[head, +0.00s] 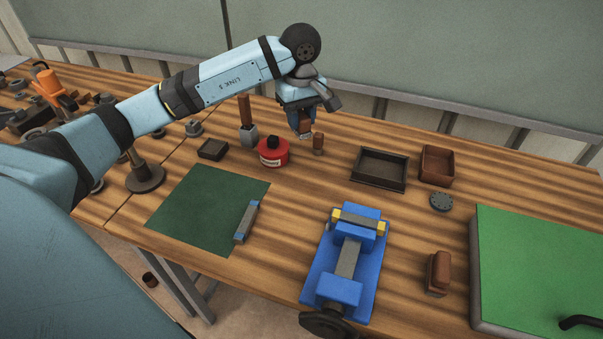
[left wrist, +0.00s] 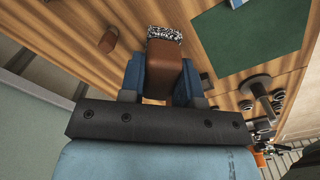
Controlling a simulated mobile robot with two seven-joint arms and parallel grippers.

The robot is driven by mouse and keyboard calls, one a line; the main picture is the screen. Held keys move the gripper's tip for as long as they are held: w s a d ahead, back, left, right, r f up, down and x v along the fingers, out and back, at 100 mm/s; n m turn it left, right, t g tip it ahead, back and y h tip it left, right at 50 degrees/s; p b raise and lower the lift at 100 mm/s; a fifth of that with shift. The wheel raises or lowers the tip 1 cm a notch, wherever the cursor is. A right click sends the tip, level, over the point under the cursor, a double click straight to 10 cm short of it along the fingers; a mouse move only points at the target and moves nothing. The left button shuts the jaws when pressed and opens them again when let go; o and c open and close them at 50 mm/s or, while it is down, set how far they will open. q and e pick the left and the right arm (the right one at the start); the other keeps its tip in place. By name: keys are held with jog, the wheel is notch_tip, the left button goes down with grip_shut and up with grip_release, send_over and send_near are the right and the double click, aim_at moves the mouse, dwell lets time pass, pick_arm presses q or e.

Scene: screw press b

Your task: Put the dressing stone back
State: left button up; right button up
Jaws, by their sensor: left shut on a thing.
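My left gripper (head: 306,122) is shut on a brown block with a speckled grey-white end, which I take to be the dressing stone (head: 306,120). In the left wrist view the block (left wrist: 165,62) sits between the blue fingers (left wrist: 160,82), its speckled end pointing away from the gripper. It hangs end-down near the back of the bench, just behind the red tin (head: 273,152). A small brown upright piece (head: 318,144) stands close by to its right. I cannot tell whether the block touches the wood. My right gripper is out of view.
Two open trays, a dark one (head: 379,169) and a brown one (head: 437,166), stand to the right. A green mat (head: 195,207) with a grey bar (head: 246,222), a blue clamp (head: 346,262) and a green-topped slab (head: 535,260) lie nearer. A small dark box (head: 212,149) is left.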

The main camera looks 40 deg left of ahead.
aim_at(301, 134)
pick_arm(q)
notch_tip(301, 134, down, 17)
jog(key=shift+r, duration=0.1)
dwell(0.3)
jog(key=shift+f, duration=0.25)
jog(key=o, duration=1)
jog(key=shift+r, duration=0.1)
jog(key=shift+r, duration=0.15)
notch_tip(301, 134, up, 12)
jog(key=shift+r, duration=0.1)
